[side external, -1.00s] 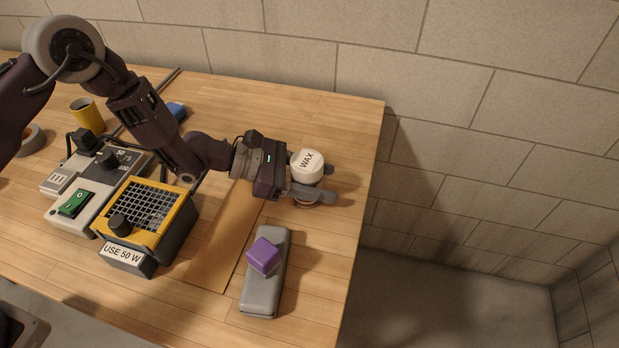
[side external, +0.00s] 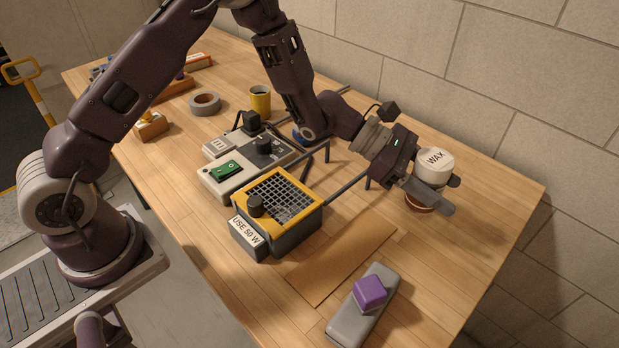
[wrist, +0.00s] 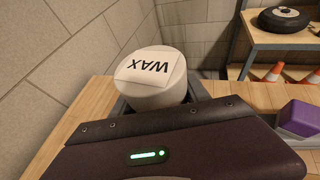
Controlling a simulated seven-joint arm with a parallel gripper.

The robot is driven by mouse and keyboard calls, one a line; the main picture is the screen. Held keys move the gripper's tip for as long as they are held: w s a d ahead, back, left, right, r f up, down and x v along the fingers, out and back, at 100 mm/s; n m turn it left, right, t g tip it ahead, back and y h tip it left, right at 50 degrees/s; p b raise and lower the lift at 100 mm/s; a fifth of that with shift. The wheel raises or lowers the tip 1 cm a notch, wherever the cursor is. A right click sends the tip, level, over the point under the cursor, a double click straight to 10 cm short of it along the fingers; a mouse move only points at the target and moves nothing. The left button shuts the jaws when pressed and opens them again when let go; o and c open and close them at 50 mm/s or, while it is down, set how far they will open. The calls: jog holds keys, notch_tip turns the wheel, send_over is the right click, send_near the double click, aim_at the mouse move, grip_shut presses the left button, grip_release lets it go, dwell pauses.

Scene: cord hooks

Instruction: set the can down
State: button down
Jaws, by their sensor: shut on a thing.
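The can (side external: 434,162) has a white top marked WAX and stands out past the back right of the bench's clutter. My gripper (side external: 445,194) is shut on the can, its fingers on either side. A brown round edge (side external: 420,204) shows below the fingers, and I cannot tell whether it is the can's base or a separate thing. I cannot tell whether the can touches the bench. In the wrist view the can (wrist: 152,82) looks roughly upright beyond the gripper body, its lower part hidden.
A yellow-topped grille unit (side external: 285,210), a grey control box (side external: 237,165) and a yellow mug (side external: 260,100) stand left. A brown mat (side external: 340,262) and a grey block with a purple cube (side external: 370,292) lie in front. Bare wood surrounds the gripper to the right.

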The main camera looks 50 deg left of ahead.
jog(key=s+a+n+t, duration=0.1)
jog(key=s+a, duration=0.2)
jog(key=a, duration=0.6)
jog(key=s+a+n+t+y, duration=0.1)
jog(key=s+a, duration=0.1)
jog(key=a, duration=0.8)
jog(key=s+a+n+t, duration=0.1)
jog(key=s+a, duration=0.2)
jog(key=a, duration=0.7)
jog(key=shift+s+a+r+n+t+y, duration=0.2)
jog(key=shift+s+r+n+t+y, duration=0.1)
jog(key=shift+t+y, duration=0.1)
notch_tip(320, 180, up, 13)
jog(key=s+a+f+m+g, duration=0.2)
jog(key=s+f+m+g, duration=1.05)
jog(key=m+g, duration=0.45)
jog(key=s+a+f+m+g+y, duration=0.1)
jog(key=s+a+m+g+y, duration=0.25)
jog(key=a+m+y, duration=1.05)
jog(key=w+a+r+m+t+y, duration=0.5)
jog(key=w+a+r+m+t, duration=0.1)
jog(key=w+a+m+t, duration=0.25)
jog(key=w+a+r+m+t+y, duration=0.5)
jog(key=w+a+r+m+t, duration=0.2)
jog(key=w+a+m+t, duration=0.15)
jog(key=shift+n+g, duration=0.35)
jog(key=shift+n, duration=0.05)
jog(key=f, duration=2.1)
jog(key=shift+w+a, duration=0.25)
jog(key=shift+a, duration=0.15)
